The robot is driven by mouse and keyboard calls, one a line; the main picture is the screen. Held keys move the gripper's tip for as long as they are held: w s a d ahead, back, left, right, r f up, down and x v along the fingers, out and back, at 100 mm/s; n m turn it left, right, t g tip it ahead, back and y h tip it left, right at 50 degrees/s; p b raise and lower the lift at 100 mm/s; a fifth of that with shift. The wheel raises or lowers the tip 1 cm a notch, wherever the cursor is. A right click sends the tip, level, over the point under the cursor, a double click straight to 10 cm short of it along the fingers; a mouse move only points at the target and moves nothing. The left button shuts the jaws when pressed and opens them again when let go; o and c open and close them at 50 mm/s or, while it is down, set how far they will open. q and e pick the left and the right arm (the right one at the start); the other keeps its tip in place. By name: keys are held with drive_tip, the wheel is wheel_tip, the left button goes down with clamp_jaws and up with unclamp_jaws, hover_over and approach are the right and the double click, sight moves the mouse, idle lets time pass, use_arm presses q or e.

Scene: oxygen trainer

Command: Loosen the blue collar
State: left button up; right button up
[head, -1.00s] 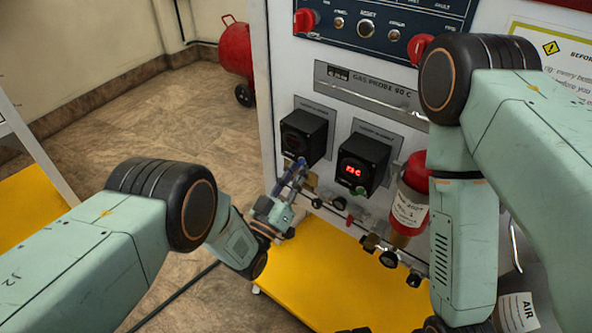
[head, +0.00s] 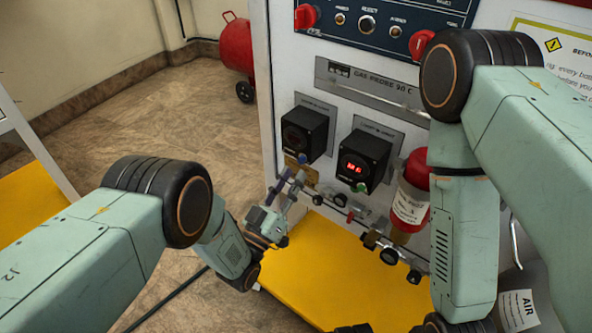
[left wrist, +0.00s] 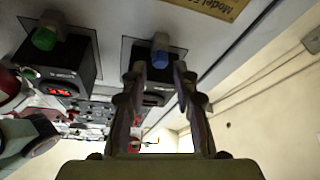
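The blue collar (head: 302,159) sits low on the front of the left black box. It also shows in the left wrist view (left wrist: 160,54), with a pale grey end, beyond and between the fingertips. My left gripper (head: 288,176) is just below the collar. In the left wrist view its two fingers (left wrist: 159,74) stand apart with a clear gap, and nothing is held. Whether a finger touches the collar, I cannot tell. My right arm stands at the right of the head view, and its gripper is not visible.
A green collar (head: 361,187) is on the right black box (head: 364,160), which has a red display. A red-capped bottle (head: 411,190) and a row of fittings (head: 390,257) are to the right. A yellow shelf (head: 325,275) lies below.

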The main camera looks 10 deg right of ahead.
use_arm(q)
drive_tip(key=v, duration=0.9)
drive_tip(key=shift+w+f, duration=0.1)
drive_tip(key=s+a+f+n+g+y+p, duration=0.1)
drive_tip(key=s+a+f+g+y+p, duration=0.3)
drive_tip(key=a, duration=0.4)
drive_tip(key=s+a+f+n+g+y+p, duration=0.1)
drive_tip(key=s+a+f+g+y+p, duration=0.2)
drive_tip(key=a+y, duration=0.35)
drive_tip(key=s+a+r+g+y+p, duration=0.1)
drive_tip(key=s+a+r+g, duration=0.1)
drive_tip(key=s, duration=0.6)
drive_tip(key=s+a+r+n+g+y, duration=0.1)
drive_tip(key=s+a+g, duration=0.3)
drive_tip(key=s, duration=0.4)
drive_tip(key=s+a+r+n+g+y+p, duration=0.1)
drive_tip(key=s+a+r+g, duration=0.1)
drive_tip(key=s, duration=0.6)
drive_tip(key=shift+s+a+r+g+p, duration=0.2)
drive_tip(key=shift+a+r+g+p, duration=0.35)
drive_tip(key=shift+g, duration=0.65)
use_arm(e)
wheel_tip(320, 180, up, 10)
drive_tip(key=shift+f, duration=0.15)
use_arm(q)
drive_tip(key=shift+d, duration=0.2)
use_arm(e)
drive_tip(key=shift+c, duration=0.2)
